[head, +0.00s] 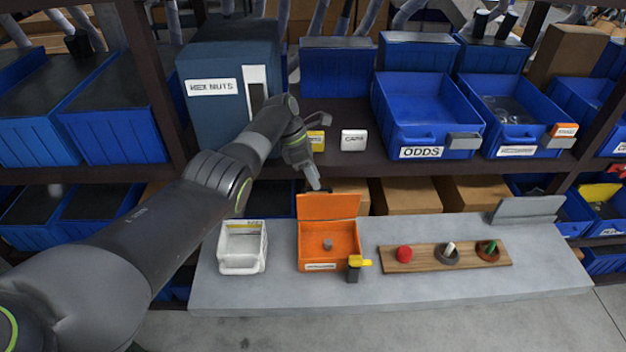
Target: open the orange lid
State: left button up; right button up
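The orange box (307,265) stands on the grey bench, left of its middle. Its orange lid (328,207) stands raised at the back edge, so the inside shows, with a small grey piece (327,244) in it. My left gripper (314,183) points down just above and behind the top edge of the lid. Whether it touches the lid, and whether its fingers are apart, I cannot tell. My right gripper is out of view.
On the grey bench (420,295), a white bin (242,262) stands left of the box. A yellow-handled piece (358,261) is at its front right corner. A wooden board (430,264) with three round pieces lies to the right. The shelf (345,165) is behind my gripper.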

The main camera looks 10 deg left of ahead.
pick_arm(q)
notch_tip(320, 180, up, 6)
jog(key=shift+r, duration=0.15)
dwell(0.3)
